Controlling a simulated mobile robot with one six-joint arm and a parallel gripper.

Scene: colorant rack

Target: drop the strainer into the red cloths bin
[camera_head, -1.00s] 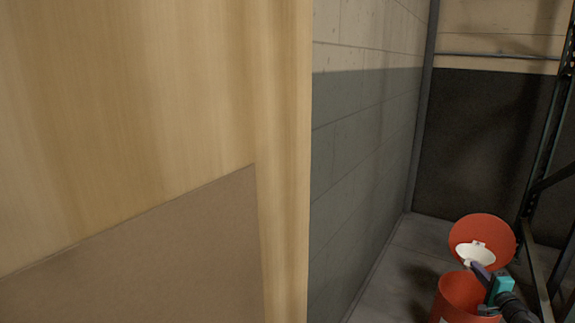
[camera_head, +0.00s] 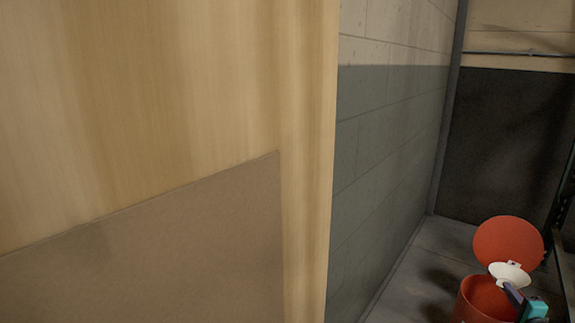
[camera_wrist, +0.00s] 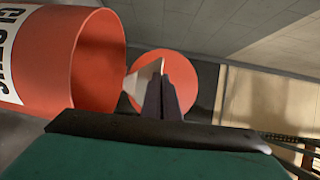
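The red cloths bin (camera_head: 468,308) stands on the floor at the lower right of the head view, its round lid (camera_head: 507,238) raised open. The white strainer (camera_head: 510,274) is in front of the lid's lower part, by the bin's mouth. My gripper (camera_head: 513,291) reaches in from the lower right and is shut on the strainer. In the wrist view, the gripper fingers (camera_wrist: 163,90) are together, with the pale strainer (camera_wrist: 136,84) at their tips. The bin (camera_wrist: 88,50) lies to their left and the lid (camera_wrist: 182,85) behind. The strainer appears outside the bin's opening; its exact height is unclear.
A large wooden panel (camera_head: 180,110) fills the left of the head view, close by. A block wall (camera_head: 390,150) runs behind it to a dark corner wall (camera_head: 500,140). A dark rack post (camera_head: 566,195) stands at the right edge. Bare floor (camera_head: 405,290) shows left of the bin.

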